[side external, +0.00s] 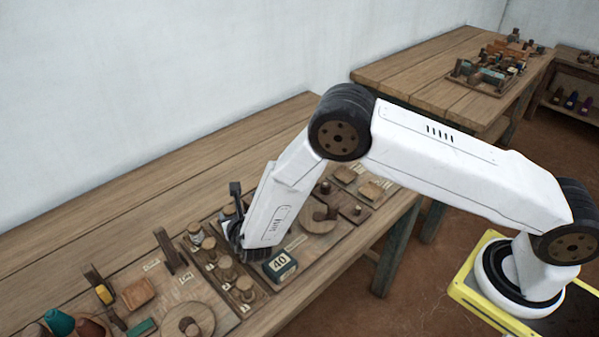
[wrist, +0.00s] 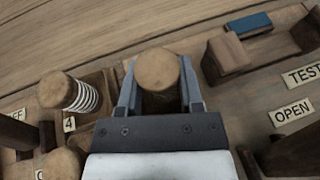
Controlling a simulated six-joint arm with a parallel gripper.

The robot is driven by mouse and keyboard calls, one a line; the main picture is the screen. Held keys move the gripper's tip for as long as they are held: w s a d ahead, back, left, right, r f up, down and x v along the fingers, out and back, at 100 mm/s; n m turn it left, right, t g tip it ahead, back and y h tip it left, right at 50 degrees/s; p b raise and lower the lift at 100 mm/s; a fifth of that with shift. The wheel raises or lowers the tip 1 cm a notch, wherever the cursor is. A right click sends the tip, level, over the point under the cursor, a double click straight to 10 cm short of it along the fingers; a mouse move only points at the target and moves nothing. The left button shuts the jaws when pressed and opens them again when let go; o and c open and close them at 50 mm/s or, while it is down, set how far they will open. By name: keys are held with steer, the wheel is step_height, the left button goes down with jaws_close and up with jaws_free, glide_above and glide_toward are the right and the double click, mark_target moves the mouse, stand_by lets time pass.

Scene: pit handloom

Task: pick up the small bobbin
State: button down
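My gripper (wrist: 159,80) is low over the board on the near bench, its fingers on either side of a round-topped wooden bobbin (wrist: 158,68). The fingers lie close to the bobbin's sides; whether they press on it I cannot tell. The bobbin's lower part is hidden by the gripper. In the side external view my gripper (side external: 236,222) is among the row of bobbins, its grip partly hidden by my arm. Another bobbin, with white thread (wrist: 80,95), stands to the left by a label "4". No label in view tells which is the small bobbin.
In the wrist view, a wooden block with a blue bar (wrist: 248,24) and "TEST" and "OPEN" labels (wrist: 292,110) are at right. Several bobbins (side external: 226,268) and a dark green block marked 40 (side external: 280,266) crowd my gripper. The bench behind (side external: 150,190) is bare.

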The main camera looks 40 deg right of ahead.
steer(key=shift+r, duration=0.2)
steer(key=shift+r, duration=0.8)
steer(key=s+d+r, duration=0.3)
steer(key=s+r, duration=0.8)
steer(key=s, duration=0.2)
steer(key=shift+s+d, duration=0.25)
steer(key=shift+d, duration=0.1)
